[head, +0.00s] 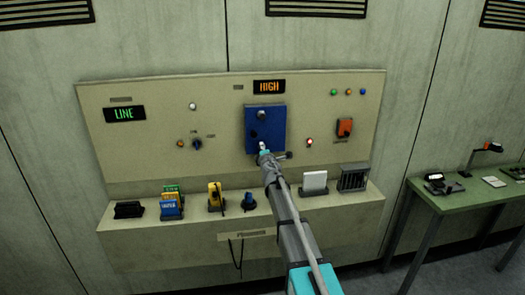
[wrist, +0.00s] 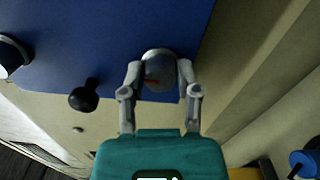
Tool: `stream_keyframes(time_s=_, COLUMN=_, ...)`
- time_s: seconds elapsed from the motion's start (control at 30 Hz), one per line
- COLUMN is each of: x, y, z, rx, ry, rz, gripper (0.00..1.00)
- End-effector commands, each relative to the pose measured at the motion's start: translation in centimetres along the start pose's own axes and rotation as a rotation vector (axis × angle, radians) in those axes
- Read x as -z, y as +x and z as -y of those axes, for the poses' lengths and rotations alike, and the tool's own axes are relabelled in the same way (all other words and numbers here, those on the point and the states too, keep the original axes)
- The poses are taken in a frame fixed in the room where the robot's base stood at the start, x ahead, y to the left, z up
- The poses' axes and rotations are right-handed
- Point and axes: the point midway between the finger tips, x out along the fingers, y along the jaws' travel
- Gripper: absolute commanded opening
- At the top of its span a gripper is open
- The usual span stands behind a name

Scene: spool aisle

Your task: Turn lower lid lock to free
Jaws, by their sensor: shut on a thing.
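The blue lid (head: 272,138) hangs upright on the beige wall panel, under the sign reading HIGH. A round grey lock knob sits high on the lid (head: 262,115). My gripper (head: 263,149) reaches the lid's lower edge and hides the lower lock in the head view. In the wrist view, my gripper (wrist: 160,88) has its two fingers shut around a round grey lock knob (wrist: 158,56) with a small red mark on its face. The knob is at the edge of the blue lid (wrist: 100,35). I cannot tell the lock's exact angle.
A black ball knob (wrist: 85,97) stands out close by in the wrist view. An orange switch (head: 344,128) is right of the lid, and a small dial (head: 197,144) left. A ledge below (head: 130,238) carries several items; a green table (head: 470,205) stands right.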

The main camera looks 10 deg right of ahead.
Motion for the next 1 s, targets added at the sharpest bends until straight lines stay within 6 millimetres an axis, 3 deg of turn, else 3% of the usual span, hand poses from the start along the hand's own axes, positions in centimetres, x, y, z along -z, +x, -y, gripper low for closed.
stream_keyframes(time_s=0.27, x=-0.03, y=0.01, z=0.01, rx=0.0, ry=0.003, rz=0.001, gripper=0.0)
stream_keyframes(time_s=0.3, x=-0.03, y=0.01, z=0.01, rx=0.0, ry=0.003, rz=0.001, gripper=0.49)
stream_keyframes(time_s=0.47, x=-0.02, y=0.0, z=0.01, rx=0.0, ry=0.001, rz=0.001, gripper=0.76)
stream_keyframes(time_s=1.0, x=0.0, y=-0.7, z=0.0, rx=0.0, ry=0.0, rz=0.0, gripper=0.76)
